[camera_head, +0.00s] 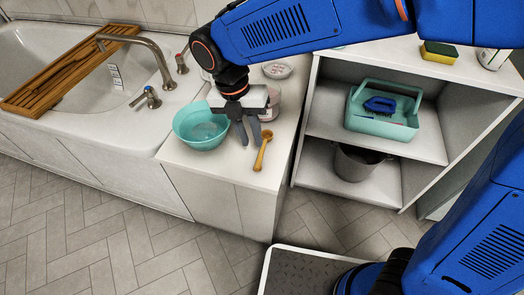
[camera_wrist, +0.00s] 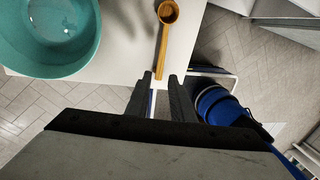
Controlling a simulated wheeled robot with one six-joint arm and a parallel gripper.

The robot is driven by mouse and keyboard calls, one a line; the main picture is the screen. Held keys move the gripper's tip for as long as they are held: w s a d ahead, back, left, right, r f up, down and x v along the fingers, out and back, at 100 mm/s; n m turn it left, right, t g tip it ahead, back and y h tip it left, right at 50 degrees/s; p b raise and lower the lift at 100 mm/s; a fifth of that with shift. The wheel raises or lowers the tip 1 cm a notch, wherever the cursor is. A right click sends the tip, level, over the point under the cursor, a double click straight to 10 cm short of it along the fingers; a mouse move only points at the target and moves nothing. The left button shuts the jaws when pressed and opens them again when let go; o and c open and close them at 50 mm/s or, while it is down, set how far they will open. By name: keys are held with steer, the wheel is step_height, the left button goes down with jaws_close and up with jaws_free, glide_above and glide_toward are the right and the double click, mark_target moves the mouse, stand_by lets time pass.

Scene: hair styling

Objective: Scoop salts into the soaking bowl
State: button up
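The teal soaking bowl (camera_head: 187,138) stands on the white counter left of my gripper; it also shows at the upper left of the wrist view (camera_wrist: 28,60). A wooden scoop (camera_head: 260,157) lies on the counter right of my gripper. In the wrist view the scoop (camera_wrist: 162,48) has its cup at the top and its handle running down toward the gap between my fingertips. My gripper (camera_head: 247,132) points down, its fingers apart with nothing held. In the wrist view my gripper (camera_wrist: 160,82) also looks open. A clear jar (camera_head: 272,105) with pinkish contents, probably the salts, stands partly hidden behind my gripper.
A round lid or dish (camera_head: 277,70) lies at the counter's back. A bathtub (camera_head: 110,95) with a wooden tray (camera_head: 65,68) and a tap (camera_head: 160,62) is at left. Shelves at right hold a teal caddy (camera_head: 382,124) and a grey bucket (camera_head: 353,162). The counter's front right is clear.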

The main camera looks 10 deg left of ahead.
mark_target(259, 158)
steer(key=shift+d+f, duration=0.15)
steer(key=shift+f, duration=0.7)
steer(key=shift+d+f, duration=0.15)
steer(key=shift+f, duration=0.7)
steer(key=shift+w+d+f, duration=0.1)
steer(key=shift+d+f, duration=0.1)
steer(key=shift+f, duration=0.65)
steer(key=shift+d+f, duration=0.15)
steer(key=shift+f, duration=0.7)
steer(key=shift+w+d+f, duration=0.1)
steer(key=shift+d+f, duration=0.1)
steer(key=shift+f, duration=0.65)
jaws_close()
